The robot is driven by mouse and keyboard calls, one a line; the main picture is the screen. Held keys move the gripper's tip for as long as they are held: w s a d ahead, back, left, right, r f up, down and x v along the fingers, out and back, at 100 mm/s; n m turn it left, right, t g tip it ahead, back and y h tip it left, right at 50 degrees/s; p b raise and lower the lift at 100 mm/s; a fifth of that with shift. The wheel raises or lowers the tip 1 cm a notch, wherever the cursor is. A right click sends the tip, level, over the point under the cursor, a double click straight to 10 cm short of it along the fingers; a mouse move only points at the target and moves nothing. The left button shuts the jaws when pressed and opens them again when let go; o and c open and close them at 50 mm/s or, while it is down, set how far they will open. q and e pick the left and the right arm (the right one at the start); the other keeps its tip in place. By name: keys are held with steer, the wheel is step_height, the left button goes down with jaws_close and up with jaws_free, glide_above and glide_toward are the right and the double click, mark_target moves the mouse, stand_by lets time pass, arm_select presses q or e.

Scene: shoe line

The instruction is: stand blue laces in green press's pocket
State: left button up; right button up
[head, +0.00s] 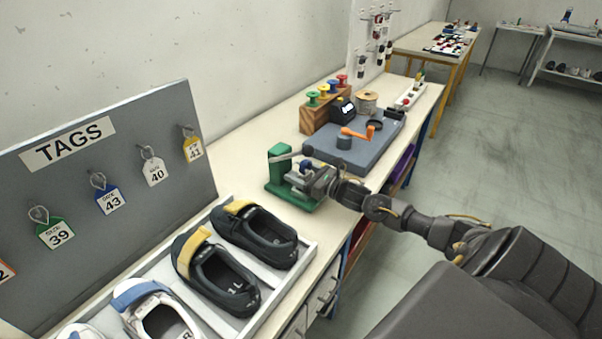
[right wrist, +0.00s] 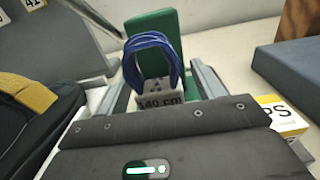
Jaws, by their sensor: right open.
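The green press (head: 279,172) stands on the bench, with a grey lever arm at its top. My right gripper (head: 312,182) is at the press's front right, over its base. In the right wrist view the blue laces (right wrist: 150,42) are an upright looped bundle with a white band marked "140 cm". They stand in front of the green upright (right wrist: 152,28) of the press. My right gripper (right wrist: 160,85) is open, one finger on each side of the laces, with a gap visible. The pocket and the laces' lower end are hidden by the gripper body. My left gripper is not in view.
A grey-blue block (head: 345,150) with an orange crank lies behind the press. A wooden rack (head: 318,116) with coloured spools stands beyond it. A tray (head: 311,248) of shoes is nearer, beside the TAGS board (head: 110,200).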

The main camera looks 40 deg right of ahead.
steer(key=b+v, duration=0.2)
steer(key=v, duration=0.7)
steer(key=shift+s+f, duration=0.1)
steer(key=shift+s, duration=0.2)
steer(key=shift+s+d, duration=0.25)
steer(key=shift+s, duration=0.35)
